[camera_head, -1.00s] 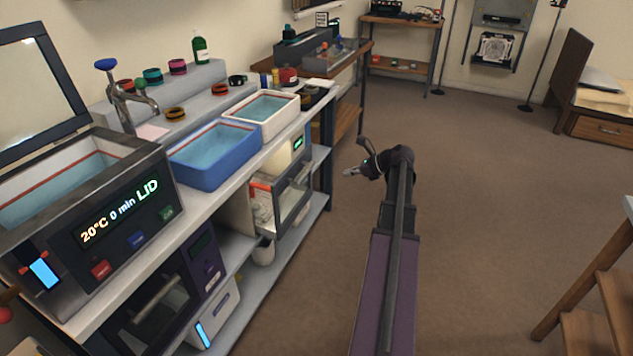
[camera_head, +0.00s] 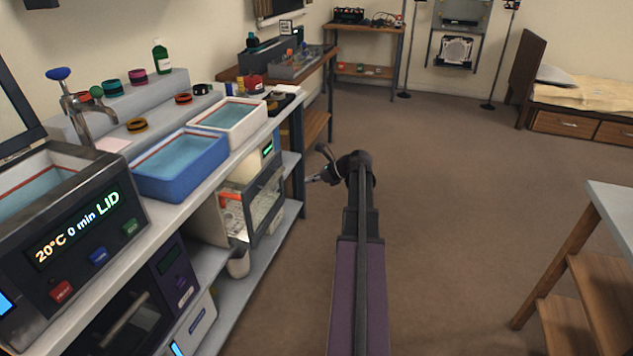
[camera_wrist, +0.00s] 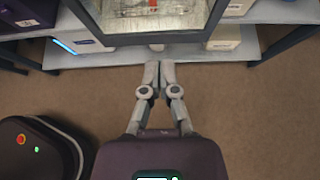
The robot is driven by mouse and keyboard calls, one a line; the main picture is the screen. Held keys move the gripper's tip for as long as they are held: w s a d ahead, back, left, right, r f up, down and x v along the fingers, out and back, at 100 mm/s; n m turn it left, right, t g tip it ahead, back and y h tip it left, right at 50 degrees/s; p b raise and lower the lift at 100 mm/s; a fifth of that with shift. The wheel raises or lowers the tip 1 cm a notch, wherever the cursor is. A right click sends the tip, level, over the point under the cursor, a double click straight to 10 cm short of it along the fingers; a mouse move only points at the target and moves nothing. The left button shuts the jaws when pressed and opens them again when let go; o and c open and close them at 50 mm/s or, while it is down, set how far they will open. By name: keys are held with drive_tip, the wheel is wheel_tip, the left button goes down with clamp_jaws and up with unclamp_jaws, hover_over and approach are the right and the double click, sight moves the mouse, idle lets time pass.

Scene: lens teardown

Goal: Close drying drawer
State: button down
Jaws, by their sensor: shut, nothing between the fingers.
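The drying drawer (camera_head: 266,204) is a glass-fronted, dark-framed drawer pulled out from a pale cabinet (camera_head: 252,165) under the bench. A red-orange piece and light contents show inside it. In the wrist view the drawer's dark front edge (camera_wrist: 155,38) crosses the top, with its pale interior (camera_wrist: 150,15) beyond. My gripper (camera_head: 312,181) is to the right of the drawer front in the head view. In the wrist view my gripper (camera_wrist: 159,66) is shut and empty, its fingertips just short of the drawer's front edge. I cannot tell whether they touch it.
The bench (camera_head: 105,245) carries a blue tub (camera_head: 180,178), a white tub (camera_head: 232,133) and a lidded bath with a display (camera_head: 85,225). A lower shelf (camera_head: 275,232) runs beneath. A wooden stepped table (camera_head: 590,260) stands right. The floor between is clear.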

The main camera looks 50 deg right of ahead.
drive_tip(key=w+a+f, duration=0.1)
drive_tip(key=w+a, duration=0.2)
drive_tip(key=w, duration=0.4)
drive_tip(key=shift+w+a+f+b, duration=0.2)
drive_tip(key=shift+w+a+b, duration=0.15)
drive_tip(key=shift+w+b, duration=0.05)
drive_tip(key=shift+d, duration=0.15)
